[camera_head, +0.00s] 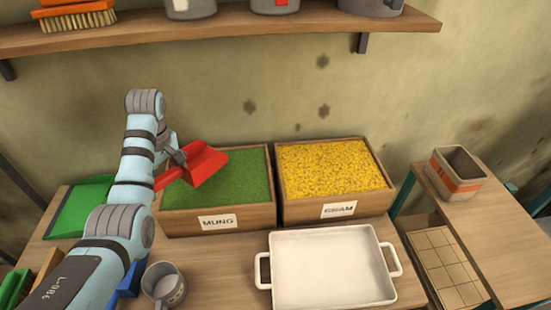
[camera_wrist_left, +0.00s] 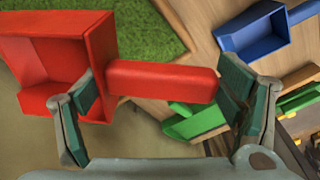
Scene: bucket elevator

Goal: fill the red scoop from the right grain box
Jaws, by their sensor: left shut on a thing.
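The red scoop (camera_head: 205,163) is in my left gripper (camera_head: 176,160), above the left grain box. In the left wrist view the gripper pads stand at either side of the scoop's red handle (camera_wrist_left: 162,80). The scoop's bowl (camera_wrist_left: 45,58) shows bare red inside, with no grain visible. The right grain box (camera_head: 298,214) is wooden, full of yellow grain (camera_head: 332,168), and has a white label on its front. It stands to the right of the scoop, apart from it. My right gripper is out of view.
The left grain box (camera_head: 180,226), labelled MUNG, holds green grain. A white tray (camera_head: 330,265) lies in front of the right box. A grey mug (camera_head: 165,285), a green scoop (camera_head: 80,208) and a blue scoop (camera_wrist_left: 250,35) are nearby. A shelf (camera_head: 240,30) runs above.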

